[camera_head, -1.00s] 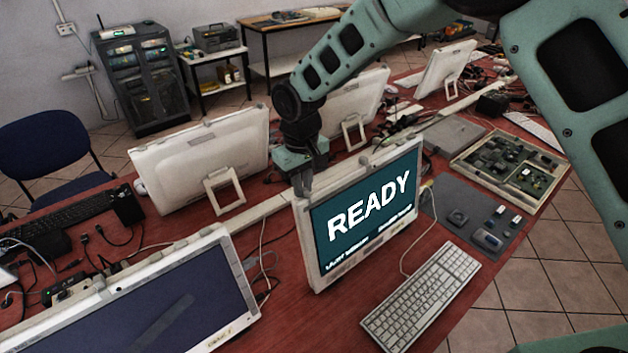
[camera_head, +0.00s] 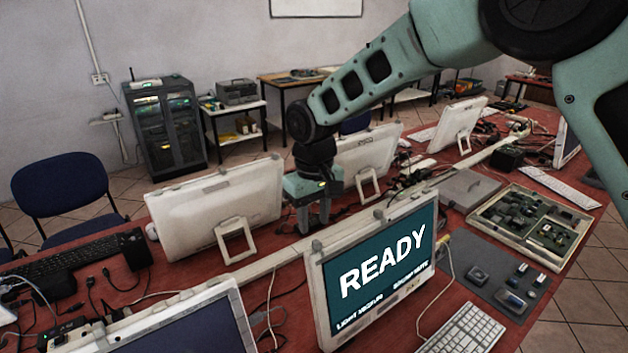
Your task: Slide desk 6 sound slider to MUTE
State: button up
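A white monitor (camera_head: 326,303) with a lit teal screen (camera_head: 385,265) reading READY stands at the lower middle. The smaller text under READY is too small to read surely. I cannot pick out a sound slider or its MUTE mark, and no desk number is readable. My gripper (camera_head: 314,220) points down just behind this monitor's top left corner, near the pale rail (camera_head: 262,264) along the desk. Its fingers are small and dark, and I cannot tell how far apart they are. No object shows clearly between them.
White monitors (camera_head: 215,208) and (camera_head: 366,157) stand behind the rail, with another dark-screened one (camera_head: 180,330) at the lower left. A keyboard (camera_head: 463,332), a grey mat (camera_head: 465,258) with small devices and an open circuit-board case (camera_head: 535,222) lie right. Loose cables lie on the red desk (camera_head: 285,312).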

aim_at(314, 242)
notch_tip(314, 242, up, 12)
jog(key=b, duration=0.2)
jog(key=s+d+f+b, duration=0.1)
jog(key=s+d+f, duration=0.3)
jog(key=s, duration=0.6)
jog(key=s+d+f+b, duration=0.2)
jog(key=s+d+f, duration=0.2)
jog(key=s, duration=0.6)
jog(key=s+d+f+n+b, duration=0.1)
jog(key=s+d+f, duration=0.3)
jog(key=s, duration=0.6)
notch_tip(314, 242, down, 2)
jog(key=shift+s+d+f+y+b, duration=0.1)
jog(key=shift+s+d+y+b, duration=0.2)
jog(key=shift+b, duration=0.35)
